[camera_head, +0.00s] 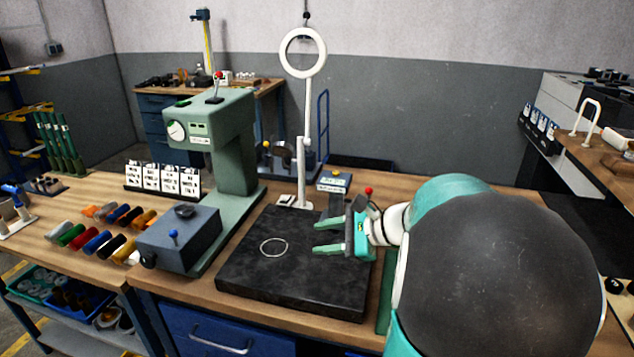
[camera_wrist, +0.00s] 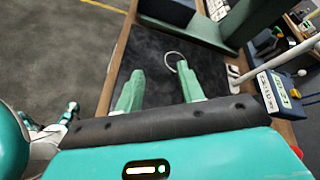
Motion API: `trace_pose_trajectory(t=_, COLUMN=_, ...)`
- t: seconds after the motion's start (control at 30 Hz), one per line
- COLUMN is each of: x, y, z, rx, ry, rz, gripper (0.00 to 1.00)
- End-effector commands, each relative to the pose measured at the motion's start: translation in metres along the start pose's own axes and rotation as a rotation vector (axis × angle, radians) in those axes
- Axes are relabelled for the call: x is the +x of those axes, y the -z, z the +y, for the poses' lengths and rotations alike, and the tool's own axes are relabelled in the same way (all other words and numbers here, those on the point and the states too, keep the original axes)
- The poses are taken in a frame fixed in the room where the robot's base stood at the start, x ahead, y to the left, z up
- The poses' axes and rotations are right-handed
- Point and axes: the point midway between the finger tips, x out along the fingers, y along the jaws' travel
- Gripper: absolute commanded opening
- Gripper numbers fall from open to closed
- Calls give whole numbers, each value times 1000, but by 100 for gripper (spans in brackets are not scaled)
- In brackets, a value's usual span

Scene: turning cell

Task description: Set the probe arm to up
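My gripper (camera_head: 318,238) is open and empty above the right part of a black slab (camera_head: 245,285). In the wrist view its two green fingers (camera_wrist: 160,70) stand apart, with nothing between them. A red ball knob (camera_head: 368,190) shows just behind my gripper; what it belongs to is mostly hidden. A small box with a display (camera_head: 334,181) stands behind the slab and also shows in the wrist view (camera_wrist: 275,92). A green column machine (camera_head: 235,150) carries a red-tipped lever (camera_head: 217,85) on top. I cannot tell which part is the probe arm.
A white ring on a post (camera_head: 303,52) rises behind the slab. A thin pale ring (camera_head: 274,247) lies on it. The slab's front part is clear.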

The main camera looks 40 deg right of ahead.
Motion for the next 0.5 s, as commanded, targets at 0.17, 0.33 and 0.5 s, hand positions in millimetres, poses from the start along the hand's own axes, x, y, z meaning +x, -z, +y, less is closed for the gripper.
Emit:
trace_pose_trajectory(t=0.17, x=-55, y=61, z=-45, rx=253, ry=264, rz=-82, gripper=38)
trace_pose_trajectory(t=0.33, x=-115, y=113, z=-73, rx=425, ry=500, rz=-168, gripper=38)
trace_pose_trajectory(t=0.5, x=-148, y=137, z=-82, rx=496, ry=617, rz=-215, gripper=38)
